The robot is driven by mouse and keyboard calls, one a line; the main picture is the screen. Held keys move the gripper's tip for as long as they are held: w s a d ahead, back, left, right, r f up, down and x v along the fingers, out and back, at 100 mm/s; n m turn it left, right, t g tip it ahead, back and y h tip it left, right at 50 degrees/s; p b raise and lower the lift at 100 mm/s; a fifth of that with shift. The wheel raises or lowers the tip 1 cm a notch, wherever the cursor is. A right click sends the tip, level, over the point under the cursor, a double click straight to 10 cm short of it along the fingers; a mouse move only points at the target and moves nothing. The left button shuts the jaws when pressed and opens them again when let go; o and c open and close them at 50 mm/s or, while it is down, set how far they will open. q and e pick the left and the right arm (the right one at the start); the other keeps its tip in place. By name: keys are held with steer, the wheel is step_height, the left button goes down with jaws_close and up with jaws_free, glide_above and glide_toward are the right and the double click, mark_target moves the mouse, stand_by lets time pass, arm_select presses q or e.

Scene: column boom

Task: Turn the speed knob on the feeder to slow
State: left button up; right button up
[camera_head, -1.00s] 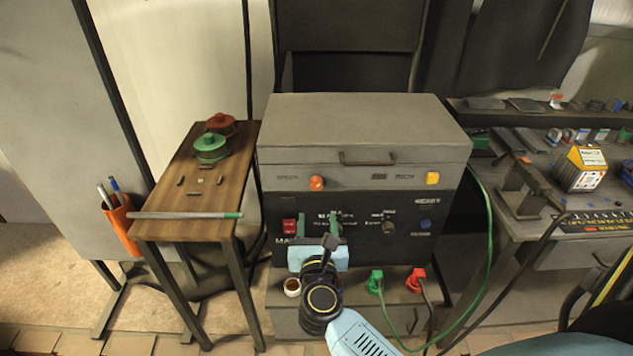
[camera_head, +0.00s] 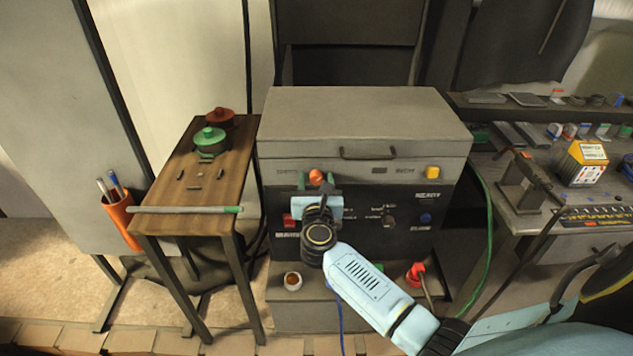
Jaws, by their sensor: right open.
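The feeder is a grey box (camera_head: 365,115) with a dark front panel (camera_head: 365,240) and a lighter strip above it. An orange-red knob (camera_head: 316,177) sits on that strip, right of a small label that seems to read SPEED. My right gripper (camera_head: 316,180) is open, with one green finger on each side of the orange knob's lower part. I cannot tell whether the fingers touch it. A dark round knob (camera_head: 389,221) with small, unclear markings sits on the dark panel to the right. My left gripper is not in view.
A wooden table (camera_head: 180,215) stands left, a cluttered workbench (camera_head: 530,230) right.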

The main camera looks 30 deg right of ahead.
steer(key=c, duration=1)
